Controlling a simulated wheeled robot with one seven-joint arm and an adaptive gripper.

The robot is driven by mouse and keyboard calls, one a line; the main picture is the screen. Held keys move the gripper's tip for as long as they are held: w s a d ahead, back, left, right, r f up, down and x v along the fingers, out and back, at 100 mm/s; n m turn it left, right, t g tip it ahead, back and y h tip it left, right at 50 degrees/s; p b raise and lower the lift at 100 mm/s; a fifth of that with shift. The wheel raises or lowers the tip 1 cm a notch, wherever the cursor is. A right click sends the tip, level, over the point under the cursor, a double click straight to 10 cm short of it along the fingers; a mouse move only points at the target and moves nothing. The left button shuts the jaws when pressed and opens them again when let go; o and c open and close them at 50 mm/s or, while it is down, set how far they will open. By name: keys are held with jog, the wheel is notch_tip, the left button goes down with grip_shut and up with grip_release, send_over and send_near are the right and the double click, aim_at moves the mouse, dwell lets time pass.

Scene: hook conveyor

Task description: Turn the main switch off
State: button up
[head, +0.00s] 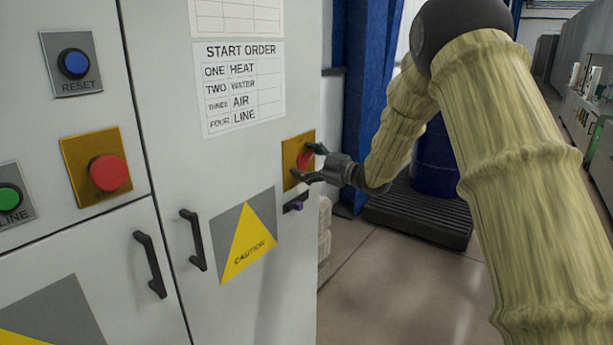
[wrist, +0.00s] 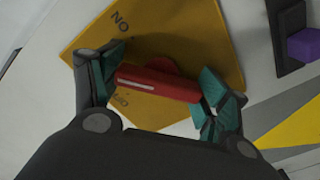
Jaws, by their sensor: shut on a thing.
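The main switch is a red rotary handle (head: 304,159) on a yellow plate (head: 289,177), at the right edge of the white cabinet's front. In the wrist view the red handle (wrist: 160,83) lies slightly tilted across the yellow plate (wrist: 205,40), with a white line near its left end. Lettering that reads ON upside down is at the top of the plate, and partly covered lettering, seemingly OFF, is below the handle. My gripper (wrist: 161,80) is shut on the handle, with one teal-padded finger at each end. It also shows in the head view (head: 312,163).
A black fitting with a purple part (head: 296,203) sits just below the plate. The cabinet also carries a red button (head: 108,173), a blue RESET button (head: 74,64), a green button (head: 8,198), black handles (head: 193,240) and a start order sheet (head: 240,85). Floor is clear at right.

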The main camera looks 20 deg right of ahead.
jog(key=n+b, duration=0.2)
jog(key=b, duration=0.1)
jog(key=n+b, duration=0.4)
jog(key=b, duration=0.1)
jog(key=shift+f+n+b, duration=0.3)
jog(key=n+b, duration=0.3)
jog(key=b, duration=0.1)
jog(key=shift+r, duration=0.2)
jog(key=shift+r+n+b, duration=0.1)
jog(key=shift+n+b, duration=0.25)
jog(key=shift+n, duration=0.05)
jog(key=o, duration=1)
jog(key=v, duration=1.2)
jog(key=shift+d, duration=0.1)
